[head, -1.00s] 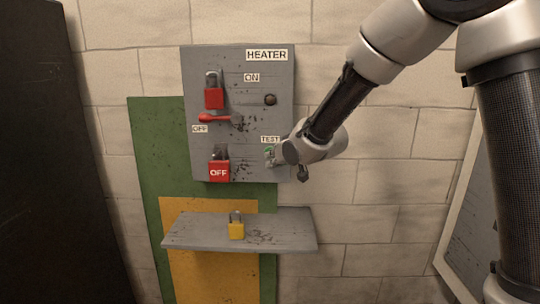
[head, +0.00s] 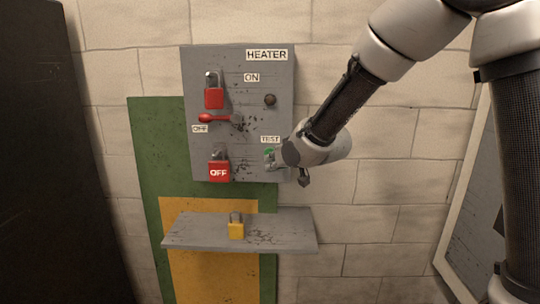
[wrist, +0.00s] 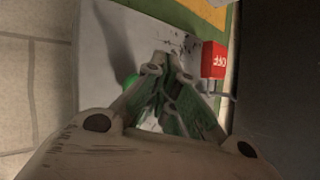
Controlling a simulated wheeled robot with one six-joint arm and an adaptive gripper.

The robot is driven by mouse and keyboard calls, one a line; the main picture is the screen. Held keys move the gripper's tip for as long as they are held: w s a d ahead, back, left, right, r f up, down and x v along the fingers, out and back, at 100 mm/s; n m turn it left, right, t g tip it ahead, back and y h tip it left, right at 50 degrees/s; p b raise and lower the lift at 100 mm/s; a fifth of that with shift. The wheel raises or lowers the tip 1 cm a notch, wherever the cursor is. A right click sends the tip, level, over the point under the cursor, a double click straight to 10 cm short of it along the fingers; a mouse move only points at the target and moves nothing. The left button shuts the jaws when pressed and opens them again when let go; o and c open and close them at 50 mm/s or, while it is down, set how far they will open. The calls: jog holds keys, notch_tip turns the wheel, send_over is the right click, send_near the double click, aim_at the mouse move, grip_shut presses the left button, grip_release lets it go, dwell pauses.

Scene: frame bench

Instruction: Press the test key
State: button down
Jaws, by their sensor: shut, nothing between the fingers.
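The grey heater panel (head: 222,60) hangs on the wall. Its TEST label (head: 270,139) is at the lower right. A green key (head: 269,152) shows just below the label, partly covered by my gripper (head: 272,162). The round indicator (head: 270,100) above is dark.
A red-handled lever (head: 213,118) points left to OFF. A red padlock (head: 214,97) sits above it, and a red OFF padlock (head: 219,171) below. A yellow padlock (head: 236,231) stands on the grey shelf (head: 290,228) below. A dark upright surface (head: 50,170) is at left.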

jog(key=s, duration=0.4)
jog(key=shift+s+a, duration=0.1)
jog(key=shift+s, duration=0.15)
dwell(0.4)
jog(key=s+d+f+n+g+h, duration=0.1)
jog(key=s+d+f+g+h, duration=0.2)
jog(key=s+d+f+g, duration=0.35)
jog(key=s+d+r+m+h, duration=0.1)
jog(key=s+d+r, duration=0.2)
jog(key=s+d, duration=0.4)
jog(key=s+d+r+m+h, duration=0.1)
jog(key=s+d+r, duration=0.3)
jog(key=d, duration=0.9)
jog(key=s+d+r+m+t+h, duration=0.1)
jog(key=s+d+r+m+h, duration=0.1)
jog(key=s+d, duration=0.7)
jog(key=shift+s+d+r+m, duration=0.4)
jog(key=shift+s+r+m, duration=0.3)
jog(key=shift+s+r, duration=0.35)
